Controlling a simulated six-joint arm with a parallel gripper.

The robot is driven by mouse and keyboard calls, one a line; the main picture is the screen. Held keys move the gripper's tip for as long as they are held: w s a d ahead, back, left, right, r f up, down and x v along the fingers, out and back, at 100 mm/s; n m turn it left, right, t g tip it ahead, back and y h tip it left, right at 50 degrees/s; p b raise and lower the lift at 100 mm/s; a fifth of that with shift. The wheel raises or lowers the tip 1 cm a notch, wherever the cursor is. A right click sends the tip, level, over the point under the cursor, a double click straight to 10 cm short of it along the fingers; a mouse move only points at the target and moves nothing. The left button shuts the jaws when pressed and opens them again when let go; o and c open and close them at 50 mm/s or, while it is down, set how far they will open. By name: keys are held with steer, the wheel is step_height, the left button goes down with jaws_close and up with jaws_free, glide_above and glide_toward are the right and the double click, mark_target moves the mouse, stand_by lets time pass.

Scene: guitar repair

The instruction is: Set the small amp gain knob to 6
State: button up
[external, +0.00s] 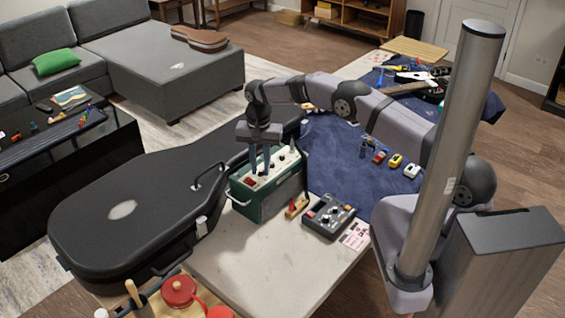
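The small amp (262,207) is a dark green box with a pale top panel, standing on the table beside the black guitar case. A few small knobs and a red part show on its panel. My gripper (261,172) points down over the panel, with its fingertips at or just above the surface. The fingers hide part of the panel. I cannot tell which knob is the gain knob, what it reads, or whether the fingers touch a knob. The gap between the fingers is too small to judge.
A guitar case (125,215) lies left of the amp. A grey control box (328,216) and a small red-and-wood item (297,207) sit to its right. A blue mat (335,160) with small coloured items lies behind. The pale tabletop (265,262) in front is mostly clear.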

stand_by(0.7)
steer(key=c, duration=0.5)
steer(key=m, duration=0.6)
steer(key=shift+b, duration=0.3)
steer(key=m, duration=0.6)
steer(key=o, duration=0.5)
